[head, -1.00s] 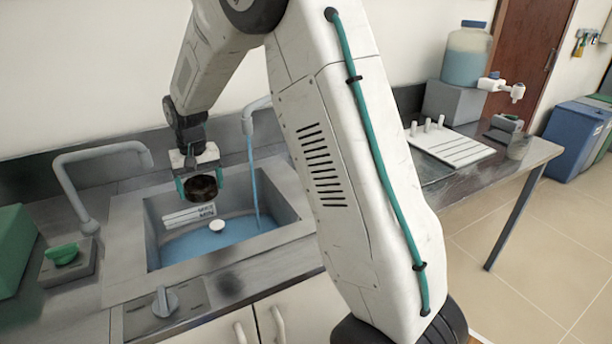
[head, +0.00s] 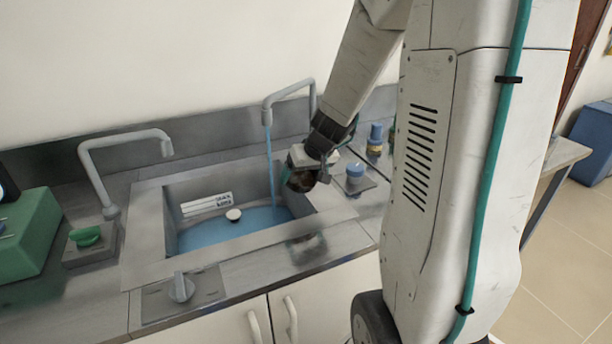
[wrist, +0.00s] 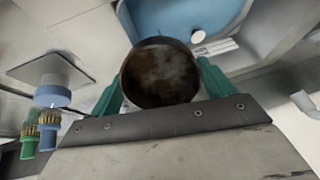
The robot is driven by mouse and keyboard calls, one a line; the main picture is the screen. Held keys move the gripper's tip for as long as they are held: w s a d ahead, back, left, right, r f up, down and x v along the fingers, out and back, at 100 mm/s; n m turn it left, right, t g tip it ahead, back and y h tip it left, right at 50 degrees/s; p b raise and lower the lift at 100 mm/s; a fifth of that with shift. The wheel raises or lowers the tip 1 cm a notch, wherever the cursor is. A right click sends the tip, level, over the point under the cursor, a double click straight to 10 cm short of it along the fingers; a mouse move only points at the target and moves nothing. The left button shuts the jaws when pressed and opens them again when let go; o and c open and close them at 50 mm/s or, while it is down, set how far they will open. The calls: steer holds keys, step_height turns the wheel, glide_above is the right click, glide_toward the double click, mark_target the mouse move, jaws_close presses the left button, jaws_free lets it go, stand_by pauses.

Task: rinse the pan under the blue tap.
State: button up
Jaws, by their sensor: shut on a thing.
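My gripper (head: 302,168) is shut on the small, dark brown pan (head: 301,181), whose stained round face fills the middle of the wrist view (wrist: 160,75) between the green fingers. I hold the pan at the sink's right rim, right of the water stream (head: 270,165) and apart from it. In the head view the pan looks tilted. Water runs from the tap (head: 292,92) at the sink's back right. The blue knob (head: 355,170) is on a plate just right of my gripper; a blue knob also shows in the wrist view (wrist: 52,92).
The steel sink (head: 150,225) holds blue water, a white label and a white round piece. A second tap (head: 125,138), with a green knob (head: 85,236), stands left. A green block (head: 30,232) lies beyond it. Blue-capped and green items (head: 375,140) stand behind the blue knob.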

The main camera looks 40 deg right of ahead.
mark_target(295, 174)
steer(key=w+f, duration=0.2)
steer(key=w, duration=1)
steer(key=shift+w+a+f, duration=0.15)
steer(key=shift+a+f, duration=0.1)
steer(key=shift+a, duration=0.05)
steer(key=shift+d, duration=0.15)
stand_by(0.4)
steer(key=shift+d, duration=0.45)
steer(key=shift+a, duration=0.1)
steer(key=shift+a, duration=0.55)
steer(key=shift+d, duration=0.15)
steer(key=shift+d, duration=0.5)
steer(key=shift+s+d, duration=0.15)
steer(key=shift+s, duration=3.8)
